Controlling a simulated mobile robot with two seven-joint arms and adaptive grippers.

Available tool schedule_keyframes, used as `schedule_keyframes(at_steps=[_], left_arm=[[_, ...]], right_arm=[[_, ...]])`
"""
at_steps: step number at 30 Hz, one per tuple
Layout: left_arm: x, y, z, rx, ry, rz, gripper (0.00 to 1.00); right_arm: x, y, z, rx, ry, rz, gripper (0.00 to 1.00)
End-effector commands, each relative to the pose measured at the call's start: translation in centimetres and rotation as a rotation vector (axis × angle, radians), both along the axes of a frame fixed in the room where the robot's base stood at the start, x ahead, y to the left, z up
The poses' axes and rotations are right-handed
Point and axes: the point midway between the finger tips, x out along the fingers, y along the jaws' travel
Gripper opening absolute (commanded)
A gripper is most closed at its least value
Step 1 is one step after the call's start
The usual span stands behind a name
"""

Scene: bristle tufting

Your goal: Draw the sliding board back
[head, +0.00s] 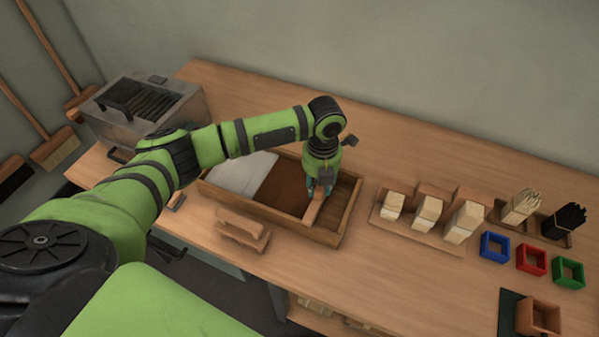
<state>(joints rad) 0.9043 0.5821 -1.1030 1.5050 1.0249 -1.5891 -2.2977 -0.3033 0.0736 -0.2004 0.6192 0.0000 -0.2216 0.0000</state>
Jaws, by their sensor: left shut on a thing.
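A shallow wooden box (348,217) lies on the workbench in the middle of the view. An upright orange-brown board (314,211), which looks like the sliding board, stands across the inside of the box, right of its middle. My left gripper (320,187) reaches down into the box from above and is shut on the upper part of this board, hiding some of it. A dark brown layer (284,189) fills the box left of the board, and a white sheet (242,174) covers the left end. The box floor right of the board looks bare. My right gripper is not in view.
A wooden handled piece (242,231) lies in front of the box. A metal machine (150,105) stands at the back left. Right of the box are blocks with pale bristles (428,212), bristle bundles (519,206), and blue (494,246), red (531,259) and green (567,272) frames.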

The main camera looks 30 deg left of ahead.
Motion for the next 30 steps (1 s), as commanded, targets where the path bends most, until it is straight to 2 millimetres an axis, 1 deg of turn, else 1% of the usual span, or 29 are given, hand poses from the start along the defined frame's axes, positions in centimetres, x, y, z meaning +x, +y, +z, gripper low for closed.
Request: schedule_keyframes(at_steps=[1,3,6,8,10,15,18,19,20,26,30], left_arm=[[0.0,-1.5,0.1,-0.007,0.001,-0.004,0.0],[0.1,-3.0,0.1,-0.006,0.0,-0.005,0.0],[0.2,-4.4,0.1,-0.004,0.0,-0.003,0.0],[0.3,-4.8,0.1,-0.004,-0.001,-0.002,0.0],[0.3,-5.1,0.1,-0.006,-0.002,-0.002,0.0],[0.3,-5.2,0.1,-0.007,-0.003,-0.002,0.0],[0.3,-5.2,0.1,-0.008,-0.003,-0.003,0.0],[0.3,-5.2,0.1,-0.008,-0.003,-0.003,0.44],[0.3,-5.2,0.1,-0.008,-0.003,-0.003,0.56],[0.3,-5.1,0.1,-0.007,-0.002,-0.002,0.57],[0.3,-5.1,0.1,-0.006,-0.002,-0.002,0.57]], right_arm=[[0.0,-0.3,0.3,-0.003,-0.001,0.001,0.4],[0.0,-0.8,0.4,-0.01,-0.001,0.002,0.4],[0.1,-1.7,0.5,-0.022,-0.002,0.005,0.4],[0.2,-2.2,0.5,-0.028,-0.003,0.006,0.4],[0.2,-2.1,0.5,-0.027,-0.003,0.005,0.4],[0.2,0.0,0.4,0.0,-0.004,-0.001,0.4],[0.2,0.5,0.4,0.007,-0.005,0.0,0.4],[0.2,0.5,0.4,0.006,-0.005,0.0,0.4],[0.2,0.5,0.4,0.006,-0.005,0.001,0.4],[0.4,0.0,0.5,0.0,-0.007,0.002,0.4],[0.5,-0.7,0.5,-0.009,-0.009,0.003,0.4]])
